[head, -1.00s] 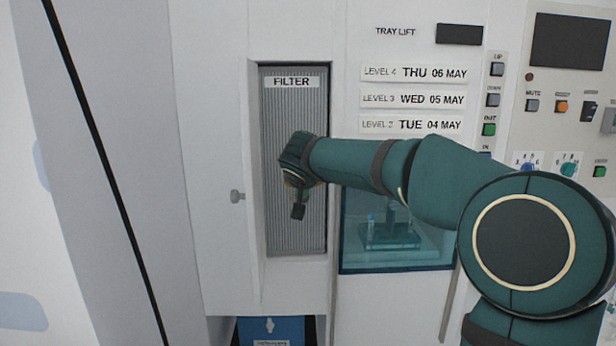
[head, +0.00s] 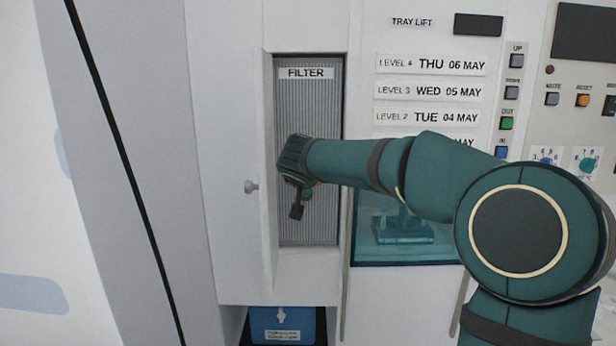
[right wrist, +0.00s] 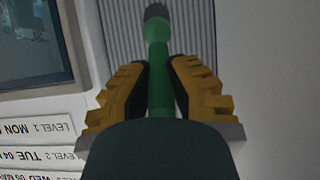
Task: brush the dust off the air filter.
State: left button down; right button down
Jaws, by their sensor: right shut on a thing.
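The air filter (head: 310,110) is a tall grey ribbed panel labelled FILTER, set upright in a recess of the white cabinet. It also shows ribbed behind the tool in the right wrist view (right wrist: 195,25). No dust can be made out on it. My right gripper (right wrist: 161,75) is shut on the green handle of a brush (right wrist: 158,85), whose dark head (head: 296,211) is in front of the lower half of the filter. I cannot tell whether the brush touches it. My left gripper is not in view.
A door knob (head: 251,187) sits left of the recess. A glass window (head: 405,256) with a teal stand is to the right, below the level labels. A blue container (head: 281,322) stands in an opening below. Buttons (head: 507,123) line the right panel.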

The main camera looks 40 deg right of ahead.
jog(key=shift+w+a+f, duration=0.35)
jog(key=shift+w+a, duration=0.05)
jog(key=shift+a, duration=0.1)
jog(key=shift+w+a+f, duration=0.5)
jog(key=shift+f, duration=0.05)
jog(key=shift+s+d+r, duration=0.15)
jog(key=shift+s+d, duration=0.95)
jog(key=shift+d, duration=0.3)
jog(key=shift+a, duration=0.1)
